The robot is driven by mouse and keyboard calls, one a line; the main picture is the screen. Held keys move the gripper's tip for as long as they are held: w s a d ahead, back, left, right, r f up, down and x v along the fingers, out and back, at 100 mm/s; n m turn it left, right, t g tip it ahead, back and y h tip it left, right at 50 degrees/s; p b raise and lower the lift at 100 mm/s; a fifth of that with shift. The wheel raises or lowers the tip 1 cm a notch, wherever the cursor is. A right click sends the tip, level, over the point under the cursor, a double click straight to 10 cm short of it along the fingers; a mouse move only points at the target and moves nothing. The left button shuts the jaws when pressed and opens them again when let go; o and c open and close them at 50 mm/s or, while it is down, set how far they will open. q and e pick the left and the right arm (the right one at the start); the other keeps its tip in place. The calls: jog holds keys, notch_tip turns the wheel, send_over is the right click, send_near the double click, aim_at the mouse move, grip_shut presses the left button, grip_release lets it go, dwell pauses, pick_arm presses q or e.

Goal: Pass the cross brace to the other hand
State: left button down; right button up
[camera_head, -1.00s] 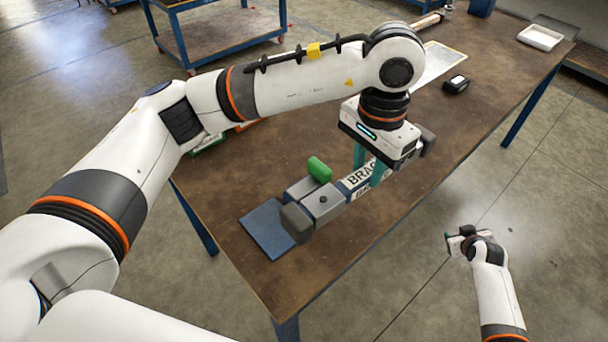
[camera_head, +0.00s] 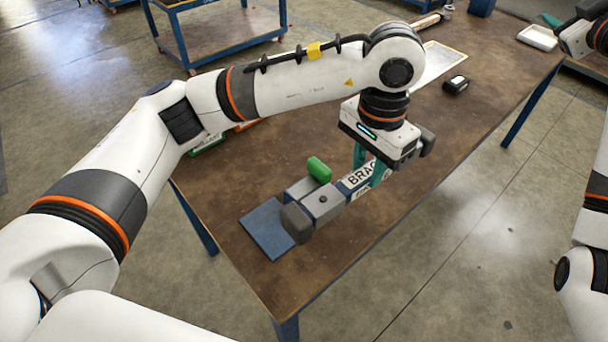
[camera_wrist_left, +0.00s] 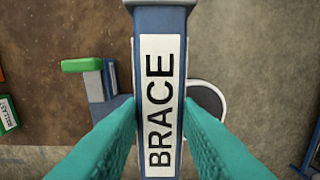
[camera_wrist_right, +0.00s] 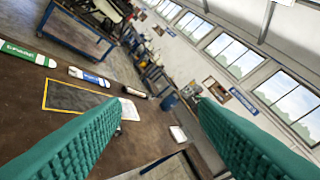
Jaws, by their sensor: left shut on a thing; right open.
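The cross brace (camera_head: 358,184) is a bar with a white BRACE label, low over the near part of the brown workbench. My left gripper (camera_head: 369,166) is shut on it, with teal fingers on both sides of the label. The left wrist view shows the labelled brace (camera_wrist_left: 159,85) between both fingers. My right gripper (camera_head: 552,20) is at the upper right edge of the head view, far from the brace. In the right wrist view its fingers (camera_wrist_right: 158,105) stand wide apart with nothing between them. I cannot tell whether the brace touches the bench.
A grey block with a green piece (camera_head: 318,168) is beside the brace, near a blue pad (camera_head: 266,228). A small black box (camera_head: 457,85), a pale panel (camera_head: 442,62) and a white tray (camera_head: 538,37) are farther back. The bench's right edge drops to open floor.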

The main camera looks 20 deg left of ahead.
jog(key=s+a+r+n+g+y, duration=0.1)
jog(key=s+a+r+n+y, duration=0.3)
jog(key=r, duration=0.4)
jog(key=s+a+r+n+y, duration=0.1)
jog(key=s+a+r+n, duration=0.1)
jog(key=s+a+r, duration=0.5)
jog(key=s+a+n+g+y, duration=0.3)
jog(key=s+a+n+g, duration=0.35)
jog(key=a, duration=0.85)
jog(key=s+a+f+n+g+h, duration=0.2)
jog(key=s+a+f, duration=0.25)
jog(key=s, duration=0.35)
jog(key=s+a+f+n+g+h, duration=0.1)
jog(key=s+a+f+g+h, duration=0.2)
jog(key=s+f, duration=0.4)
jog(key=s+a+f+n+g+h, duration=0.2)
jog(key=s+a+f, duration=0.3)
jog(key=s, duration=0.4)
jog(key=t+h, duration=0.6)
jog(key=h, duration=0.3)
send_near(340, 187)
jog(key=shift+a+r+g, duration=0.25)
jog(key=shift+a+r, duration=0.05)
jog(key=shift+a, duration=0.15)
jog(key=shift+w+d+f+h, duration=0.25)
jog(key=shift+d+f+h, duration=0.05)
jog(key=shift+d+f, duration=0.1)
jog(key=x, duration=1.1)
jog(key=shift+w+f, duration=0.1)
jog(key=shift+w, duration=0.05)
